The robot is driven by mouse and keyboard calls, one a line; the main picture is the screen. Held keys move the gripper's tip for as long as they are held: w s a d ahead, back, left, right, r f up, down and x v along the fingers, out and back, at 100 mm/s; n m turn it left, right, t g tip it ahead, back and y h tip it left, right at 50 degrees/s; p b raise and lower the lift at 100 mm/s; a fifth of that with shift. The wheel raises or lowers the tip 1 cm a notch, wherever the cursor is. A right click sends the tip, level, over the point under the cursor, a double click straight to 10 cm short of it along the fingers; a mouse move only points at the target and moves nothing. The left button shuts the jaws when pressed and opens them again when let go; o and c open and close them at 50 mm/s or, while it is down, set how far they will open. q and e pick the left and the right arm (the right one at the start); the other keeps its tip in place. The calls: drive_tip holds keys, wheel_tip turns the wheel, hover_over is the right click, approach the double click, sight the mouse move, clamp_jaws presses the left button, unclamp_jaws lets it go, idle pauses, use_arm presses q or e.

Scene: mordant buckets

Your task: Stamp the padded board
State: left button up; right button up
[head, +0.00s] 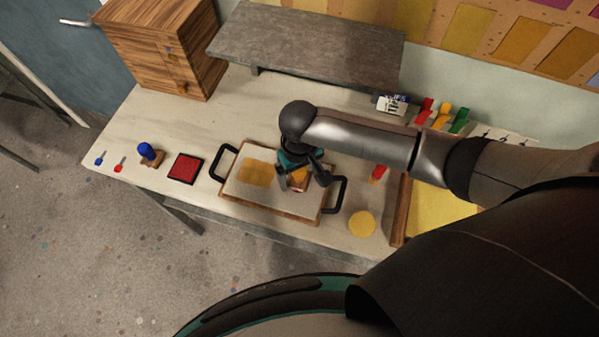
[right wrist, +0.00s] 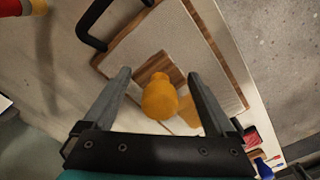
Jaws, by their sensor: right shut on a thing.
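The padded board (head: 265,201) is a pale pad on wood with two black handles, lying near the table's front edge. A yellow patch (head: 255,173) lies on its left part. My right gripper (head: 301,178) is over the board's right part, shut on the yellow-handled stamp (head: 299,174). In the right wrist view the stamp's yellow knob (right wrist: 160,99) is between the fingers, with its wooden block (right wrist: 153,68) beyond, over the pale board (right wrist: 188,38). I cannot tell whether the block touches the pad. My left gripper is not in view.
A red ink pad (head: 186,168) and a blue-handled stamp (head: 150,154) stand left of the board. A yellow disc (head: 361,223) lies to its right, near a wood-edged yellow tray (head: 440,212). A grey shelf (head: 305,44) and wooden cabinet (head: 160,45) stand behind.

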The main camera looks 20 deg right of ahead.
drive_tip(key=shift+r+p, duration=1.35)
drive_tip(key=shift+w+r, duration=0.1)
drive_tip(key=shift+r, duration=0.95)
